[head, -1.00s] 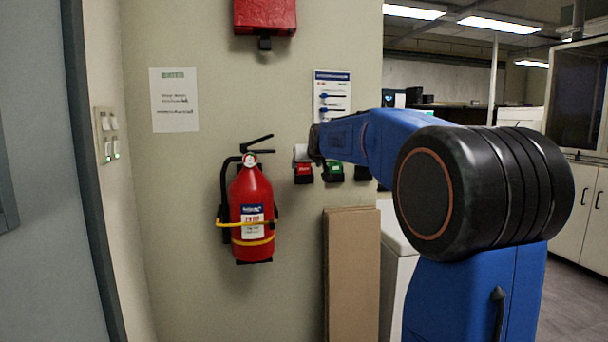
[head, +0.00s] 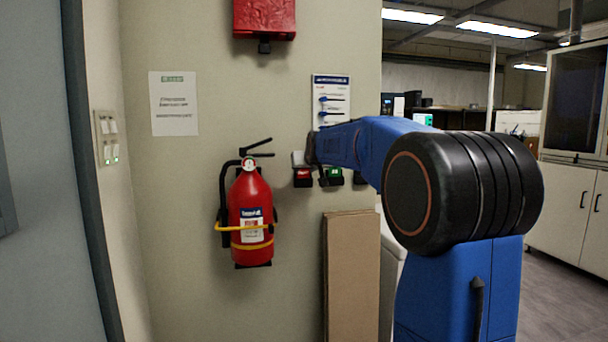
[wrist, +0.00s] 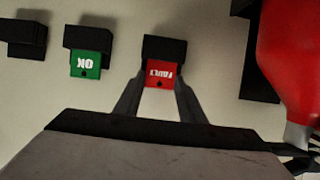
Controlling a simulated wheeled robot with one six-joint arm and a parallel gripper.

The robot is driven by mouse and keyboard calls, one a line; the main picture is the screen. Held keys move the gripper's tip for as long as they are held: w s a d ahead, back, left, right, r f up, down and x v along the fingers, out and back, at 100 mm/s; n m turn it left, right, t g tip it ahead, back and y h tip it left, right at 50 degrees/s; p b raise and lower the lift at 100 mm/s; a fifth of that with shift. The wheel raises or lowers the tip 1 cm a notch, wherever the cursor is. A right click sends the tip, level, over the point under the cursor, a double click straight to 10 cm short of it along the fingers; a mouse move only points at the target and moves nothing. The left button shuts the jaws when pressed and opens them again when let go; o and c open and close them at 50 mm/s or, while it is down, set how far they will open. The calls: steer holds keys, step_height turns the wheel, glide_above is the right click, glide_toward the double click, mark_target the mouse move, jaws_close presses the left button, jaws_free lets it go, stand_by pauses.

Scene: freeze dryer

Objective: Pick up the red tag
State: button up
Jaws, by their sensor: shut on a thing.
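The red tag (wrist: 161,74), marked FAULT, shows in the wrist view. It sits at a black holder (wrist: 164,47) on the wall. My gripper (wrist: 160,85) has one finger on each side of the tag and is shut on it. In the head view the red tag (head: 303,174) is seen just below the end of my arm, on the wall right of the fire extinguisher. My fingers are hard to make out in the head view.
A green OK tag (wrist: 86,63) hangs in a holder beside the red one, with an empty black holder (wrist: 24,38) further left. The red fire extinguisher (head: 250,215) is close by. Brown boards (head: 352,280) lean on the wall below.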

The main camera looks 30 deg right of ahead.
steer(key=s+f+v, duration=0.1)
steer(key=f+v, duration=0.2)
steer(key=v, duration=1.5)
step_height(320, 180, up, 6)
steer(key=shift+s+r, duration=0.15)
steer(key=shift+r, duration=0.05)
stand_by(0.9)
steer(key=shift+a, duration=0.1)
